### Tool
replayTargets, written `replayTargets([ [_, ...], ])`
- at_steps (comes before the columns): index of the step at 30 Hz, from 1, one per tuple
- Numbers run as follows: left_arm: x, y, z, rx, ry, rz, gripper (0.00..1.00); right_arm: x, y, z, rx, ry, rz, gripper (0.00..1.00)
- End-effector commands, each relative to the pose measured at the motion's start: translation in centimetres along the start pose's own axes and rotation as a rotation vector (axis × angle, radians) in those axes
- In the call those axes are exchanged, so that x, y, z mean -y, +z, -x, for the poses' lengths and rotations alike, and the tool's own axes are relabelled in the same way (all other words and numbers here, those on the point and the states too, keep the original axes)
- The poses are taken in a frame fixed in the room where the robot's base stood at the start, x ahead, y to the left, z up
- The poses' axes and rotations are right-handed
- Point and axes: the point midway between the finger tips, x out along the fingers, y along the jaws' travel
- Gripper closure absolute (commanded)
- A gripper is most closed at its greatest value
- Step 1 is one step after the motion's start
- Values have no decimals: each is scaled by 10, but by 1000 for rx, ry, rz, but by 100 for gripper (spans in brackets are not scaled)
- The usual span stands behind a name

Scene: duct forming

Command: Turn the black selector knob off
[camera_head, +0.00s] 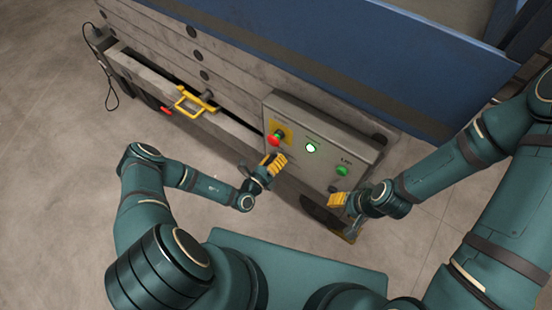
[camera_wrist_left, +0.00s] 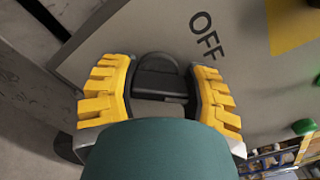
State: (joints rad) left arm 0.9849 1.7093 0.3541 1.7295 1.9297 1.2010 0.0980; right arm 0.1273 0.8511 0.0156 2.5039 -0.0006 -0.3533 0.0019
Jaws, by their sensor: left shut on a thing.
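The black selector knob (camera_wrist_left: 160,80) shows in the left wrist view, on the grey control panel (camera_head: 322,130) beside the printed word OFF. My left gripper (camera_wrist_left: 160,98) has its yellow ribbed fingers on both sides of the knob and is shut on it. In the head view my left gripper (camera_head: 273,165) is at the panel's lower left, below the red emergency button, and hides the knob. My right gripper (camera_head: 338,199) is near the panel's lower right corner. Its fingers are too small to tell open from shut.
The panel also carries a red button (camera_head: 275,139) on a yellow plate, a lit white-green button (camera_head: 310,147), a green UP button (camera_head: 342,171) and a dark button (camera_head: 333,188). A yellow handle (camera_head: 194,101) sticks out at left. The blue machine part (camera_head: 350,50) stands behind.

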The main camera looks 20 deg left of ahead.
Motion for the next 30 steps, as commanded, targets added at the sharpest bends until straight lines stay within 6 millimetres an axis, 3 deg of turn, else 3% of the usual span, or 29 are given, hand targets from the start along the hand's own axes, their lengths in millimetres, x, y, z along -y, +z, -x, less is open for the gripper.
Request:
replayTargets([
  [30, -1, 0, 1, -1, 2, 700, 86, -6, -2, -15, -8, 0, 1, 53],
])
